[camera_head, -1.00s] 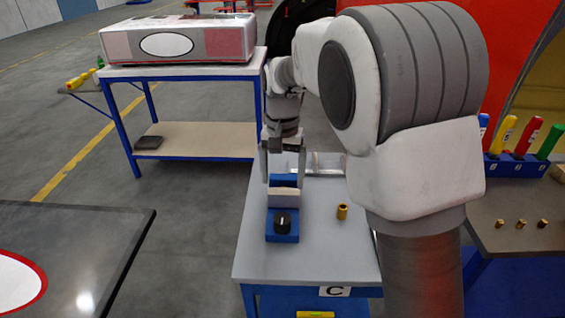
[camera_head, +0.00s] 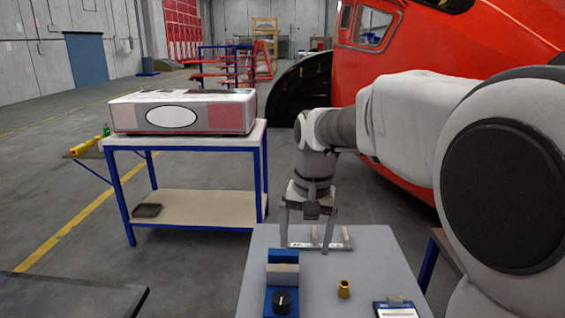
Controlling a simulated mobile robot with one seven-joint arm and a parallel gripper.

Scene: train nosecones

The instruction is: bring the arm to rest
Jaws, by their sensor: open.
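My gripper (camera_head: 306,244) hangs from the arm, fingers pointing down, over the far part of the grey table (camera_head: 370,262). Its two fingers are apart and I see nothing between them. Behind the fingertips lies a pale flat piece (camera_head: 335,240) at the table's far edge; I cannot tell whether the fingers touch it. My arm reaches in from the right, bent down at the wrist.
On the grey table stand a blue block fixture (camera_head: 283,274) with a black knob, a small brass cylinder (camera_head: 344,289) and a blue-and-white item (camera_head: 396,308). A blue-legged bench (camera_head: 183,207) bears a large grey-red box (camera_head: 182,112). A red train nose (camera_head: 460,80) stands behind my arm.

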